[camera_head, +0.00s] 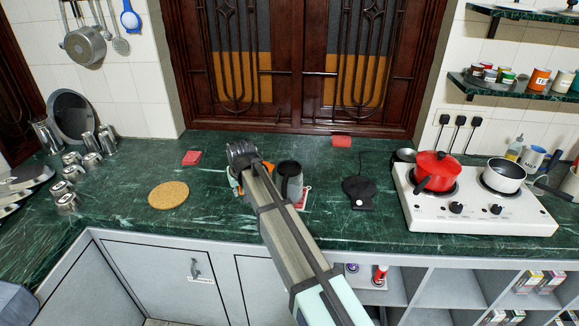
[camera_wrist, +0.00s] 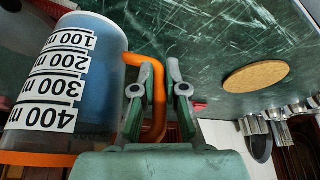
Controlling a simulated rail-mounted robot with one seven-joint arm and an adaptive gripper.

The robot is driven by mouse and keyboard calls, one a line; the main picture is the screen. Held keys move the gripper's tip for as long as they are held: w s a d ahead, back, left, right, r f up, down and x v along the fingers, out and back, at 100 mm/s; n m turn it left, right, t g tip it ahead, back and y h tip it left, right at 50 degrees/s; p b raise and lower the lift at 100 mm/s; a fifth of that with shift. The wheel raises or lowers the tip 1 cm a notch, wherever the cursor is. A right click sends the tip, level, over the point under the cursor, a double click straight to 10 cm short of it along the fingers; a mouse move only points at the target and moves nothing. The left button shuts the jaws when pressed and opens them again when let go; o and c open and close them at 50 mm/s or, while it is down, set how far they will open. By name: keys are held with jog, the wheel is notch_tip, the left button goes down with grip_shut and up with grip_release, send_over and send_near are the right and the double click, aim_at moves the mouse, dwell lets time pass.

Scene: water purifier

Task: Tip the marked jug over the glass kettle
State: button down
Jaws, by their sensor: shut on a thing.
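The marked jug (camera_wrist: 75,75) is clear, with printed volume labels, an orange handle (camera_wrist: 157,95) and an orange rim. It holds bluish liquid. The wrist view is upside down, and the jug looks close to upright there. My gripper (camera_wrist: 157,90) is shut on the handle. In the head view my gripper (camera_head: 243,155) and arm hide most of the jug; only a bit of orange (camera_head: 235,182) shows. The dark grey see-through kettle (camera_head: 290,178) stands on the counter just right of my gripper. My arm covers part of its front.
A cork mat (camera_head: 168,195) lies to the left. A black base (camera_head: 358,188) lies right of the kettle. The white stove (camera_head: 480,205) holds a red pot (camera_head: 437,168) and a white pan (camera_head: 503,175). A red-and-white item (camera_head: 303,200) lies by the kettle.

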jog(key=r+y, duration=0.1)
jog(key=r, duration=0.2)
jog(key=d+r+g+y+p, duration=0.1)
jog(key=r, duration=0.1)
jog(key=w+r+y+p, duration=0.1)
jog(key=r, duration=0.2)
jog(key=shift+d+r+m, duration=0.25)
jog(key=shift+r+m, duration=0.05)
jog(key=shift+r, duration=0.05)
jog(key=shift+d+r+g, duration=0.15)
jog(key=shift+r+g, duration=0.1)
jog(key=shift+g, duration=0.05)
jog(key=shift+w+d+r+m+g+y+p, duration=0.15)
jog(key=shift+w+d+r+g+y, duration=0.1)
jog(key=shift+d+r+y, duration=0.5)
jog(key=shift+w+d+r+m+g+y+p, duration=0.25)
jog(key=shift+r+y, duration=0.25)
jog(key=shift+r, duration=0.4)
jog(key=shift+w+d+r+m+g+y+p, duration=0.1)
jog(key=shift+w+d+r+g+y, duration=0.3)
jog(key=shift+r+y, duration=0.35)
dwell(4.2)
